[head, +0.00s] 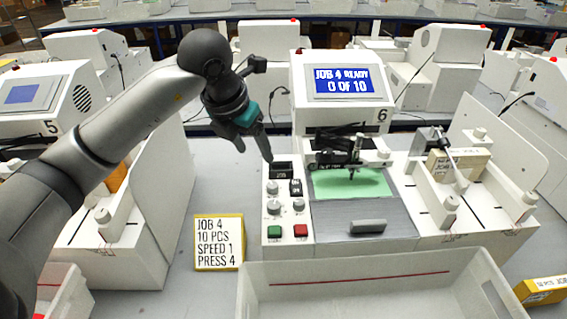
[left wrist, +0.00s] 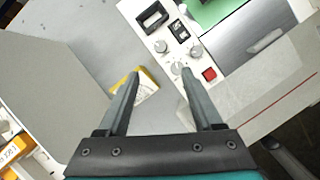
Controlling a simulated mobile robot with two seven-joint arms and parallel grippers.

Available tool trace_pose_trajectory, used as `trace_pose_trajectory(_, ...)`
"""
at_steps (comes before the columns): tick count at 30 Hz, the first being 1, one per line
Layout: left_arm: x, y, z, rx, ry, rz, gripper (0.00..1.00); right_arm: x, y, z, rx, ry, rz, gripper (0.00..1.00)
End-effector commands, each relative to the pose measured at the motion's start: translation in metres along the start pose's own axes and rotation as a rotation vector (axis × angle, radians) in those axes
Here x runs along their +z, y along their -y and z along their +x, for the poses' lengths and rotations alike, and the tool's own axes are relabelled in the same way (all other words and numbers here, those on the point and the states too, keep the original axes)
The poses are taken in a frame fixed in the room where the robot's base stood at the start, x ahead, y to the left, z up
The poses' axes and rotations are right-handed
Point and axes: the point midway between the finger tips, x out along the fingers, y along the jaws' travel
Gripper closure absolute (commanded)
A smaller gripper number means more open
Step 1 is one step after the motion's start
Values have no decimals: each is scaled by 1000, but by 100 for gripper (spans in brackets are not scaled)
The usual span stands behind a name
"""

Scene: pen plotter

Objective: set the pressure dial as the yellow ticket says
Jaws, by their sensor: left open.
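The yellow ticket (head: 218,242) stands left of the plotter's panel and reads JOB 4, 10 PCS, SPEED 1, PRESS 4. The panel has an upper left knob (head: 273,187), a lower left knob (head: 273,207) and a right knob (head: 298,206). Their labels are too small to read, so I cannot tell which is the pressure dial. My left gripper (head: 256,155) is open and empty, above the panel's back left. In the left wrist view, its fingers (left wrist: 160,73) point toward the knobs (left wrist: 177,68), and one finger partly covers the ticket (left wrist: 147,83).
A green button (head: 274,231) and a red button (head: 300,230) sit below the knobs. The screen (head: 343,81) reads JOB 4 READY, 0 OF 10. A green sheet (head: 350,183) lies under the pen carriage. A white bin (head: 375,268) stands in front.

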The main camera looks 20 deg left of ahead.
Motion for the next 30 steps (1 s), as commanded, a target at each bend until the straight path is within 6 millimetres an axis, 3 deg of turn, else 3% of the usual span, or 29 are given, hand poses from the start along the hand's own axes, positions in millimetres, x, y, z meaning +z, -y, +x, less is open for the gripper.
trace_pose_trajectory(7,-1,1,18,-4,-5,-1,33,6,1,0,-1,9,0,36)
trace_pose_trajectory(21,-1,1,116,-4,-5,-1,33,9,1,2,-2,14,-1,36)
trace_pose_trajectory(30,0,1,149,-2,-1,0,33,5,1,4,-1,6,-1,36)
